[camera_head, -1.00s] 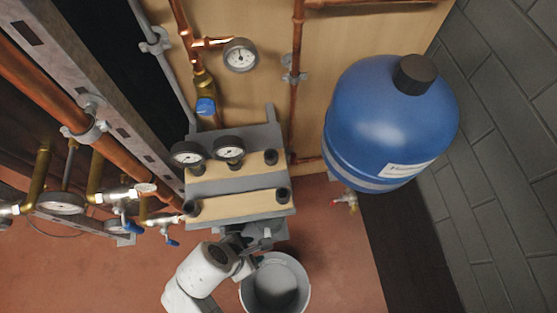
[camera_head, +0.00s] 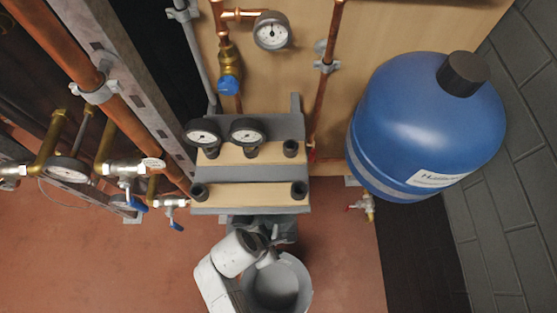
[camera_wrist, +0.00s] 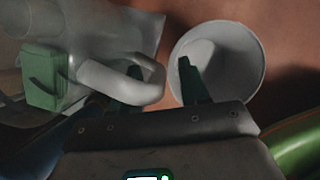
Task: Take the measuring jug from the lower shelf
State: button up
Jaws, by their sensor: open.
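The measuring jug (camera_wrist: 105,32) is a pale grey, translucent vessel at the upper left of the wrist view. Its looped handle (camera_wrist: 100,75) points towards the middle of that view. My gripper (camera_wrist: 159,80) is open, with its two dark fingers apart. The outer bar of the handle lies between the fingers, and the left finger shows partly behind the loop; I cannot tell whether they touch. In the head view, the shelf unit (camera_head: 250,172) hides most of the lower shelf, and I cannot make out the jug there.
A grey bucket (camera_head: 278,283) stands on the floor below the shelf; in the wrist view (camera_wrist: 235,50) it is behind the right finger. A green box (camera_wrist: 42,88) is beside the jug. A blue tank (camera_head: 425,125) hangs right; pipes and valves (camera_head: 125,168) are left.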

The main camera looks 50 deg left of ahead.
grip_shut()
dwell(0.3)
jog(key=shift+r, duration=0.2)
